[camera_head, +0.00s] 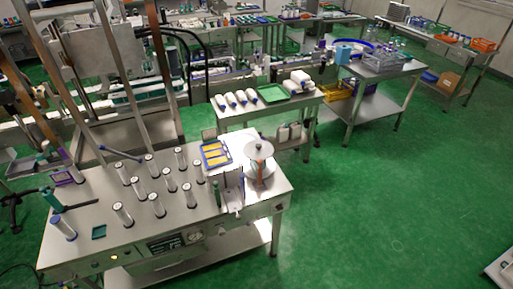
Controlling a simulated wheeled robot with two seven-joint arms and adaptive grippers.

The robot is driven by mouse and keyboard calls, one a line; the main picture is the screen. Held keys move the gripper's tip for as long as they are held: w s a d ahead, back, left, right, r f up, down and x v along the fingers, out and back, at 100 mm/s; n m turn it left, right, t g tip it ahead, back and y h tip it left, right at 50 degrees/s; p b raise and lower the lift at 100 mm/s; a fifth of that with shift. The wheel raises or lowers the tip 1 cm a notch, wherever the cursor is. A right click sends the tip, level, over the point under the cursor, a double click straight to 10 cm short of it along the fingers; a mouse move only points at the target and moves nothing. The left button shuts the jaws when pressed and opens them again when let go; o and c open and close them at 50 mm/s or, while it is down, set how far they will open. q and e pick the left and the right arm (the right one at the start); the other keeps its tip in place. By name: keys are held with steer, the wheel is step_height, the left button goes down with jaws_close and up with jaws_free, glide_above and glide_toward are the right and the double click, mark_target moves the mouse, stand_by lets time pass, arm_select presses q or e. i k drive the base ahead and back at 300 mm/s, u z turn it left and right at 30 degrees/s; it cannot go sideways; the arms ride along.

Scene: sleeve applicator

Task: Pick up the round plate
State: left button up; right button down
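A round grey metal plate (259,150) lies on top of an upright orange-brown roll (257,170). The roll stands at the right end of the steel machine table (85,222). A small knob or spindle tip shows at the plate's centre. Neither of my grippers shows in this view, so nothing is seen touching the plate.
Several upright clear cylinders (140,190) stand on the machine table's left and middle. A blue tray with yellow pieces (215,154) lies left of the plate. Behind it, a bench carries white bottles and a green tray (272,94). The green floor (390,200) on the right is clear.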

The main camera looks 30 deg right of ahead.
mark_target(254, 150)
steer(key=z, duration=1.7)
steer(key=i, duration=1.3)
steer(key=u, duration=1.85)
